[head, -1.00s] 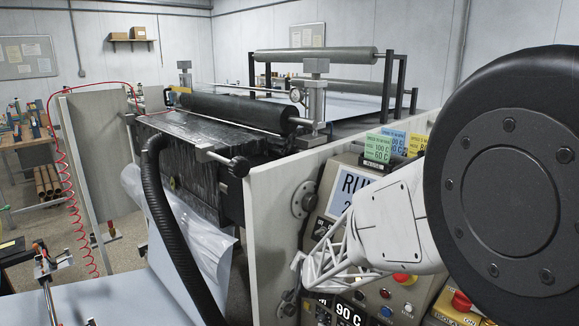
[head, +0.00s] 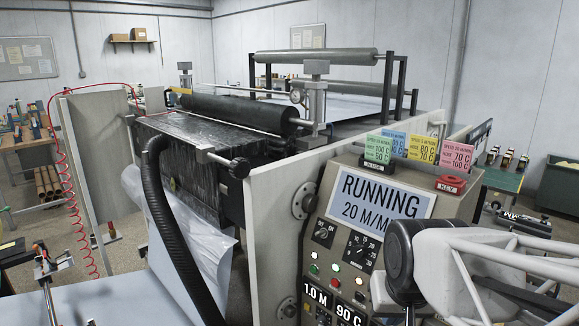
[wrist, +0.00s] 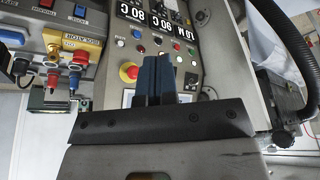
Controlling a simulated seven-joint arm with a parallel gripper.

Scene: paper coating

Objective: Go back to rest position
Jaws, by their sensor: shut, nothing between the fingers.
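My gripper (wrist: 158,62) shows in the wrist view, its two blue fingers together with nothing between them. It is in front of the sloped control panel (wrist: 185,75), apparently clear of it. In the head view part of my arm fills the lower right, in front of the control panel (head: 330,225); I cannot make out the fingers there. The panel's screen (head: 378,205) reads RUNNING and 20 M/M, its right part hidden behind my arm.
Coloured cards (head: 415,148) and a red key holder (head: 451,184) sit on top of the panel. The coating machine's black roller (head: 235,112) and a black hose (head: 170,225) are to the left. In the wrist view a red emergency button (wrist: 129,72) is beside the fingers.

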